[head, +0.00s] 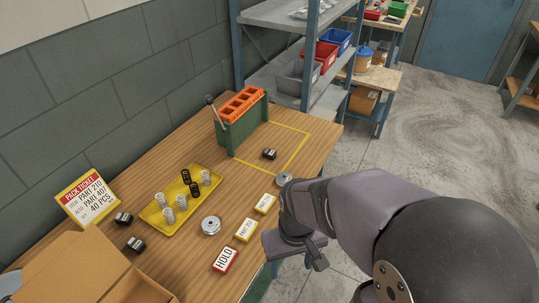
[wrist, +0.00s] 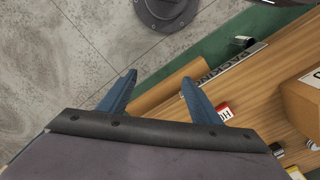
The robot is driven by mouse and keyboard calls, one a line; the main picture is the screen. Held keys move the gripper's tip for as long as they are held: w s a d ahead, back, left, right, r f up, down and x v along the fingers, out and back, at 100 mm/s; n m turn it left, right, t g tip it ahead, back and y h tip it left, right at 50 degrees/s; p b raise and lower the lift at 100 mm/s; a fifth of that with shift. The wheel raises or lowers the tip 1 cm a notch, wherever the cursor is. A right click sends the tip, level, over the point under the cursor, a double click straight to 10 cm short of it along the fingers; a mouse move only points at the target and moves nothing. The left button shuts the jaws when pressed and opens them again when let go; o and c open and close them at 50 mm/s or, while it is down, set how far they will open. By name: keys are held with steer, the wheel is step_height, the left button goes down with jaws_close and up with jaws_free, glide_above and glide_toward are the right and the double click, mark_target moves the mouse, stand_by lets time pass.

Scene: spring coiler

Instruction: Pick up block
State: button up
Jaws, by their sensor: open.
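Several small black blocks with pale marks on them lie on the wooden table in the head view. One block (head: 269,154) is inside a yellow taped outline, in front of the green stand. Two more, an upper block (head: 123,218) and a lower block (head: 134,244), lie left of the yellow tray. My gripper (head: 296,260) is at the table's right edge, well apart from these blocks. In the wrist view, my gripper (wrist: 158,82) has its two blue fingers spread with nothing between them, over the floor and table edge.
A green stand with an orange top (head: 241,104) and side lever stands at the back. A yellow tray (head: 157,223) holds pale and black springs. A HOLD card (head: 225,260), yellow part cards (head: 246,230) and a cardboard box (head: 75,270) also lie on the table.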

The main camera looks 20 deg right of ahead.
steer(key=w+d+r+m+t+h, duration=0.1)
steer(key=w+m, duration=0.1)
steer(key=w, duration=0.8)
steer(key=w+d+r+m+t+h, duration=0.1)
steer(key=w+r, duration=0.1)
steer(key=w, duration=0.9)
steer(key=m+t+h+b, duration=0.1)
steer(key=m+t+h, duration=0.1)
steer(key=m, duration=0.4)
glide_toward(269, 152)
steer(key=shift+p+x, duration=1.6)
steer(key=shift+x, duration=2.6)
steer(key=shift+s, duration=0.1)
steer(key=c, duration=1.3)
